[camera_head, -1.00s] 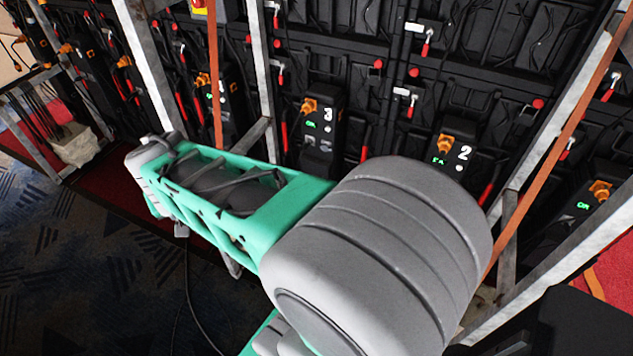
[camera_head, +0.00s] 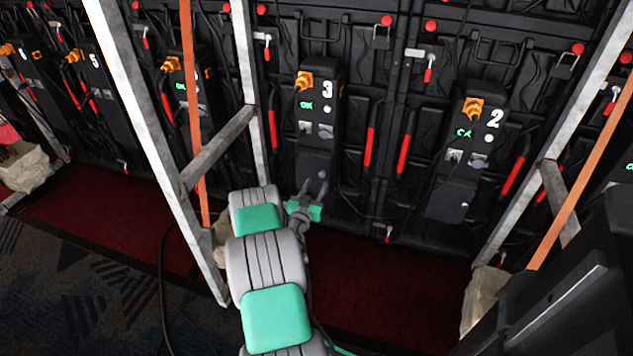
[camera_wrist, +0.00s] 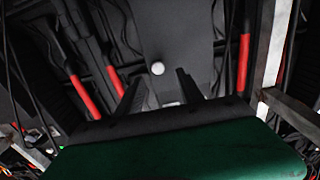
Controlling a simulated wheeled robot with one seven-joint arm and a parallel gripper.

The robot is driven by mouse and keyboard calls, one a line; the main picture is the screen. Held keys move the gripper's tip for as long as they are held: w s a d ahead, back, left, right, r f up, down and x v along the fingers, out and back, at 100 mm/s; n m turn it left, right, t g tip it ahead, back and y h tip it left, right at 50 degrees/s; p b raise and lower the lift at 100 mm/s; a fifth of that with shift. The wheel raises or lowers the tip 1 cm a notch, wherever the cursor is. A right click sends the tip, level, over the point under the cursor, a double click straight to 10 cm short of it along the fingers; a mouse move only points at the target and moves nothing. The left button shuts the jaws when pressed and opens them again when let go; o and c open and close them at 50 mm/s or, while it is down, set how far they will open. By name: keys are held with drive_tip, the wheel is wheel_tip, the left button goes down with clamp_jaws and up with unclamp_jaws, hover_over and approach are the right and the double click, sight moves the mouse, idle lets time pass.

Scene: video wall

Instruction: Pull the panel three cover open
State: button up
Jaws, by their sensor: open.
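Panel three (camera_head: 318,120), a black box marked "3" with an orange plug and a lit green OK display, is on the wall at the centre of the head view. Its dark grey lower cover (camera_head: 312,166) looks shut. My gripper (camera_head: 315,188) is in front of the cover's lower part and hides some of it. In the wrist view, the cover (camera_wrist: 170,35) carries a round white knob (camera_wrist: 157,69). My gripper (camera_wrist: 157,78) is open, its fingertips left and right of the knob in the picture. I cannot tell whether they reach around it.
Panel two (camera_head: 470,145) stands to the right with its own knob. Grey metal struts (camera_head: 160,150) rise left of my arm, and another (camera_head: 560,140) stands at the right. Red handles (camera_head: 369,147) flank panel three.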

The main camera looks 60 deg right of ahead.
sight(321, 175)
drive_tip(key=d, duration=0.5)
drive_tip(key=shift+w+f+b, duration=0.1)
drive_tip(key=shift+b, duration=0.25)
drive_tip(key=shift+w+d, duration=0.15)
drive_tip(key=shift+d, duration=0.15)
clamp_jaws()
idle(0.7)
